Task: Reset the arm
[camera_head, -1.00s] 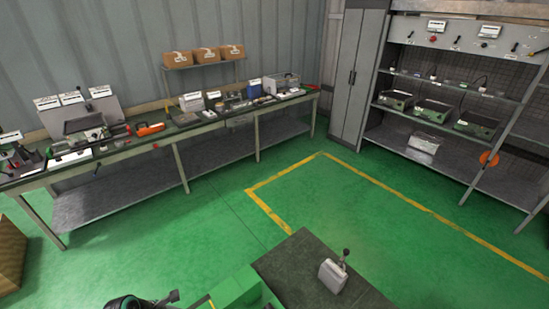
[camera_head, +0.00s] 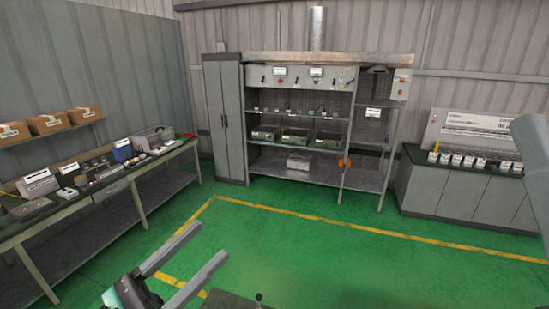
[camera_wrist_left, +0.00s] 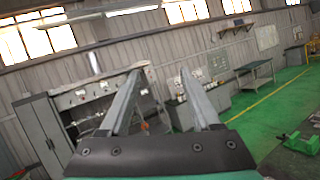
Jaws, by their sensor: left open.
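My left gripper (camera_head: 190,262) is in the lower left part of the head view, raised in front of the green floor. Its two long grey fingers are spread apart with nothing between them. In the left wrist view the same open fingers (camera_wrist_left: 158,95) point toward the far wall and the shelving. A grey arm part of mine shows at the right edge of the head view; no right gripper can be seen.
A workbench (camera_head: 95,205) with tools runs along the left wall. A grey cabinet (camera_head: 226,120) and shelving (camera_head: 325,178) stand at the back. A counter (camera_head: 460,190) is at the right. A dark tabletop (camera_head: 228,300) shows at the bottom. The green floor (camera_head: 330,265) between is clear.

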